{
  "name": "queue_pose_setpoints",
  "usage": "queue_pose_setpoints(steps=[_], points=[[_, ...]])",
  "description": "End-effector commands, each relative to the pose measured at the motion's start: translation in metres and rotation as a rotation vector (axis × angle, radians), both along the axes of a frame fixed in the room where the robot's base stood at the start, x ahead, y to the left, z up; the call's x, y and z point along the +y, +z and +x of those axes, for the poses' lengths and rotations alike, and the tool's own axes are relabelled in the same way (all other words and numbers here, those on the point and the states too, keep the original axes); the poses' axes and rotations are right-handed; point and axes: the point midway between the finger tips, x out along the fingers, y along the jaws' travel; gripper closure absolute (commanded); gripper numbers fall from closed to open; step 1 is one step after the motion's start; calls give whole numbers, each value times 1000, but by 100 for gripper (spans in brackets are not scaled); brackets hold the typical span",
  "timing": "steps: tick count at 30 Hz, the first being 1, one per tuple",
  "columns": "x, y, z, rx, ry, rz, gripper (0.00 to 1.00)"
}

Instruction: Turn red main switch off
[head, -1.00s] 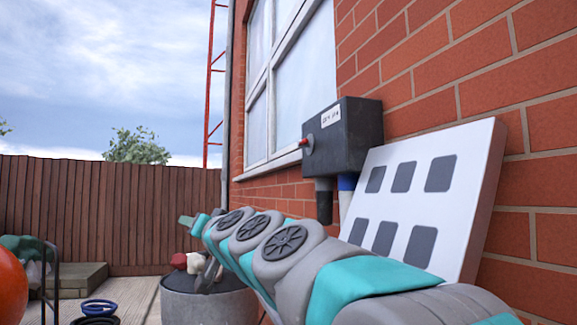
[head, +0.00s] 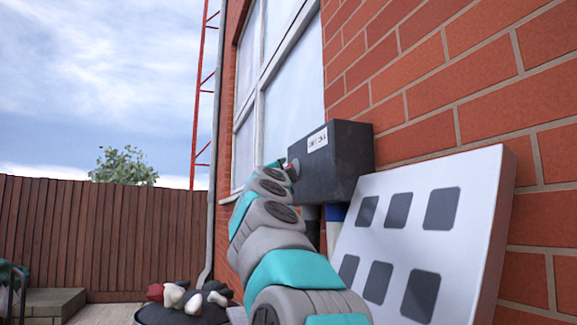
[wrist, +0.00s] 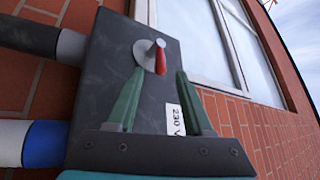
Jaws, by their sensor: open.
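The red main switch (wrist: 160,57) is a small red lever on a round grey base, on the face of a dark grey box (wrist: 95,80). In the head view the box (head: 345,160) is fixed to the brick wall, and only a bit of the switch (head: 291,170) shows beside my gripper (head: 279,164). In the wrist view my gripper (wrist: 160,74) is open and empty. Its two green fingers point toward the switch, one to each side of it. I cannot tell whether either finger touches it.
A white panel with dark squares (head: 480,200) leans near the wall, right of my arm. Black and blue-ended pipes (head: 334,213) run below the box. A window (head: 290,85) is behind the box. A dark container with bones (head: 185,310) stands low at left.

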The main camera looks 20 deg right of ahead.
Motion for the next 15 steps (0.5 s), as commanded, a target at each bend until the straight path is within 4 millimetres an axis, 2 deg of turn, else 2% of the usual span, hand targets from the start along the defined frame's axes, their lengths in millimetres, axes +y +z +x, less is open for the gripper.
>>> queue_pose_setpoints(steps=[6,15], points=[[-12,10,21,1,-2,1,49],[-19,13,32,1,0,-3,49]])
